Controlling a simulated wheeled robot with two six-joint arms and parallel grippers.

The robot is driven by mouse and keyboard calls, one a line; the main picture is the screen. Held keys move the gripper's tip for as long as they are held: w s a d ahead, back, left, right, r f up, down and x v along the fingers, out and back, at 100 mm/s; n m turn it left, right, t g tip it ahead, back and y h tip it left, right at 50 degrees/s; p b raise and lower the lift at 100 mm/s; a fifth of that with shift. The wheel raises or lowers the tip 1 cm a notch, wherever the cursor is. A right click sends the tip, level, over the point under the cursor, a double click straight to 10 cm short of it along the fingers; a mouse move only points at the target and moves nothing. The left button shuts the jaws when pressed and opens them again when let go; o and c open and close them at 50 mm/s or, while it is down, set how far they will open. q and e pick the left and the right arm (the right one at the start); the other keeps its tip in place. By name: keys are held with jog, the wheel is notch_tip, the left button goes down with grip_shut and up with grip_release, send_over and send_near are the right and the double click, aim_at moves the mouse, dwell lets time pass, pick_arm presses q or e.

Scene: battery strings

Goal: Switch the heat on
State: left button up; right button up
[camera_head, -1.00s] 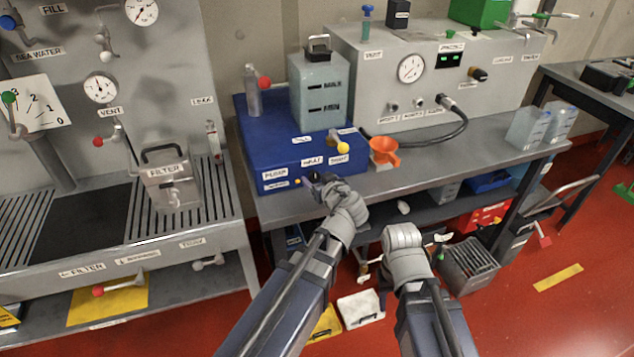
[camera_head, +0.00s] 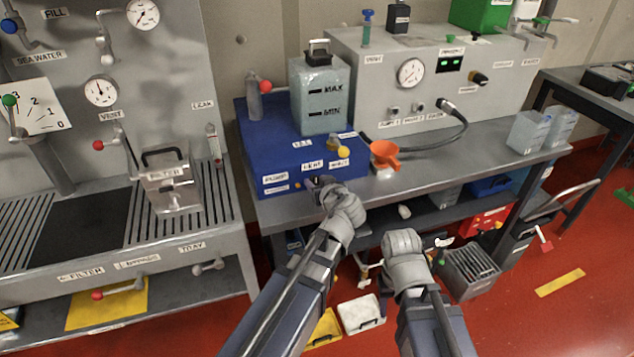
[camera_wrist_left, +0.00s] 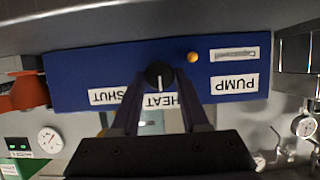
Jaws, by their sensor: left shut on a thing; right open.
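The blue heater unit (camera_head: 262,163) stands on the bench, with PUMP and HEAT labels on its front. My left gripper (camera_head: 318,184) is at this front, below the HEAT label (camera_head: 312,165). In the left wrist view, the round black knob (camera_wrist_left: 158,74) with a white pointer line sits between the fingertips of my left gripper (camera_wrist_left: 160,82), beside the upside-down HEAT label (camera_wrist_left: 161,101). The fingers are shut on it. The pointer line runs up and down in that picture. My right gripper (camera_head: 403,243) is low in front of the bench, away from the unit; its fingertips are mostly hidden.
A clear tank (camera_head: 320,90) with MAX and MIN marks stands on the unit. A small orange lamp (camera_wrist_left: 193,57) is beside the knob. The bench's front edge lies below.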

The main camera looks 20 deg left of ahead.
pick_arm(q)
grip_shut()
jog(key=shift+w+d+f+m+g+y, duration=0.15)
jog(key=shift+m+g+y, duration=0.15)
jog(key=shift+m+y, duration=0.4)
jog(key=shift+d+f+m+g+y+b, duration=0.1)
jog(key=shift+m+g+y+b, duration=0.2)
jog(key=shift+m+y+b, duration=0.5)
jog(key=m+y+b, duration=0.1)
jog(key=m, duration=0.1)
jog(key=shift+d+f+m, duration=0.1)
jog(key=shift+m, duration=0.3)
jog(key=shift+m+g+y+b, duration=0.4)
jog(key=shift+m+y+b, duration=0.3)
jog(key=shift+m+b, duration=0.5)
